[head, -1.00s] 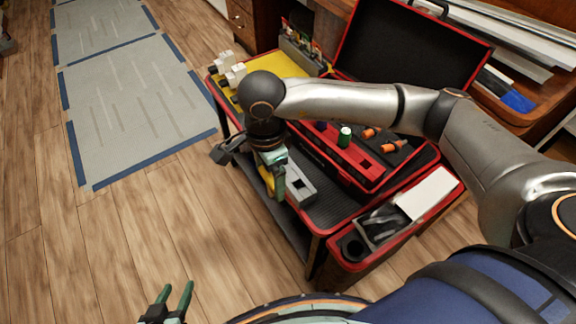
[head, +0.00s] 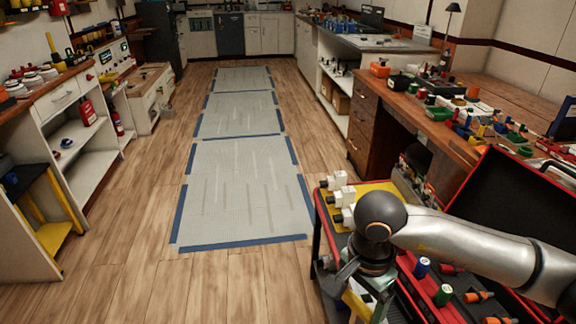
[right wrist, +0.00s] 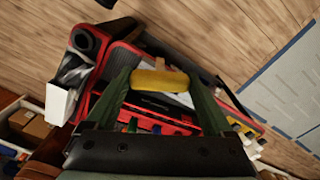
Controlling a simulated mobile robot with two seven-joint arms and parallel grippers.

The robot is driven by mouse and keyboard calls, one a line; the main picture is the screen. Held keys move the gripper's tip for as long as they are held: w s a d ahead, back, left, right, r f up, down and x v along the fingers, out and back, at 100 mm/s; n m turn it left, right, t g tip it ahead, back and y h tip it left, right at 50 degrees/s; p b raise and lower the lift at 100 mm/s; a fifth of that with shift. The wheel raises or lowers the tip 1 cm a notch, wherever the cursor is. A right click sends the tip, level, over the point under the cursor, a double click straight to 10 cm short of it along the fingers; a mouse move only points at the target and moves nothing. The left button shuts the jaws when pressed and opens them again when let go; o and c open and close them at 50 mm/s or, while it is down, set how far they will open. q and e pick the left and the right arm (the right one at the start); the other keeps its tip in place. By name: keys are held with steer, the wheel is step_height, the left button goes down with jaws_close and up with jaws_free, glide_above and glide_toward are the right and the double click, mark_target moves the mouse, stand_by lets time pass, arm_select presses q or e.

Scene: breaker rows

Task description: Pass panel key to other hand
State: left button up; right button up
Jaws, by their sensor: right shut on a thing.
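My right gripper (right wrist: 160,82) is shut on a yellow piece, which I take to be the panel key (right wrist: 158,79). In the right wrist view the yellow piece spans the space between the two green fingertips, above the red cart. In the head view the same gripper hangs low at the bottom edge, with a bit of yellow at its fingers; its tips are cut off or hidden. The rest of the key's shape cannot be made out. My left gripper is not in view.
A red-edged cart (head: 318,222) with white-topped breakers (head: 338,198) and an open red case (head: 483,178) stands at the right. A wooden bench (head: 395,98) with many small parts lies behind it. The floor with grey mats (head: 245,195) is clear.

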steer(key=w+d+r+n, duration=0.2)
steer(key=d+r+n, duration=0.4)
steer(key=n, duration=0.4)
arm_select(q)
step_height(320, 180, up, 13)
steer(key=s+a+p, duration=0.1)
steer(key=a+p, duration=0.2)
steer(key=p, duration=1.4)
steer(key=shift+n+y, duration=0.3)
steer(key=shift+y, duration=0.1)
arm_select(e)
steer(key=s+d+r+n, duration=0.1)
steer(key=s+r, duration=0.2)
steer(key=r, duration=1)
steer(key=shift+s+r, duration=0.4)
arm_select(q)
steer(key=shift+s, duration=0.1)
arm_select(e)
steer(key=shift+d, duration=0.1)
